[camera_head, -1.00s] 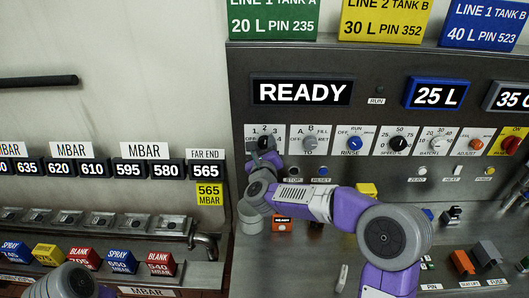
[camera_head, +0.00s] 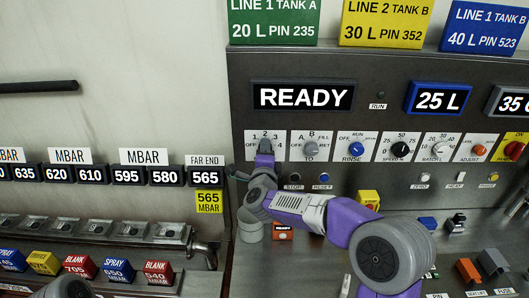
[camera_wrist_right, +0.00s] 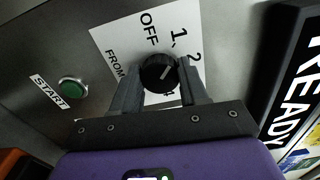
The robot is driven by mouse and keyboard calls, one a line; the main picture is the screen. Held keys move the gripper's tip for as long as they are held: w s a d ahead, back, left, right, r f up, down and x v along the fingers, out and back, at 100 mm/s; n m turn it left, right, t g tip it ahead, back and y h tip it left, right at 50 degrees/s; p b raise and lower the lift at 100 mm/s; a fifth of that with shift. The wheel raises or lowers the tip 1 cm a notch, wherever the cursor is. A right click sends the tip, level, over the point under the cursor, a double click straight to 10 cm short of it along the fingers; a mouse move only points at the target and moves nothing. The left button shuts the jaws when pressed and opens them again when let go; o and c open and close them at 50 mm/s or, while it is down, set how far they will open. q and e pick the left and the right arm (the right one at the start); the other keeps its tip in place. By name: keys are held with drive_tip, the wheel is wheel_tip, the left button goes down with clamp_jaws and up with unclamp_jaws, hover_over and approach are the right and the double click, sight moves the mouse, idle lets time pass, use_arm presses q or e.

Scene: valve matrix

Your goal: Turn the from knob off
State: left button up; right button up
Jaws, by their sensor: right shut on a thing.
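The from knob (camera_wrist_right: 159,73) is a black round dial with a white pointer line on a white plate marked OFF, 1, 2, 4 and FROM. In the right wrist view its line points up and right, roughly toward the 2. My right gripper (camera_wrist_right: 158,88) is shut on the knob, one finger on each side. In the head view the gripper (camera_head: 264,150) covers most of the from knob's plate (camera_head: 253,138), at the left end of the knob row. My left gripper is not in view; only part of my left arm shows at the bottom left.
The to knob (camera_head: 311,148) sits just right, then the blue rinse knob (camera_head: 355,149). A green START button (camera_wrist_right: 73,88) is near the gripper in the wrist view. A READY display (camera_head: 303,96) is above. An orange-red block (camera_head: 282,231) lies below my right forearm.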

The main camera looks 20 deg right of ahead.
drive_tip(key=shift+n+p, duration=1.15)
drive_tip(key=shift+n, duration=3.15)
drive_tip(key=o, duration=1.1)
drive_tip(key=shift+c, duration=0.2)
drive_tip(key=v, duration=0.7)
drive_tip(key=shift+s, duration=0.3)
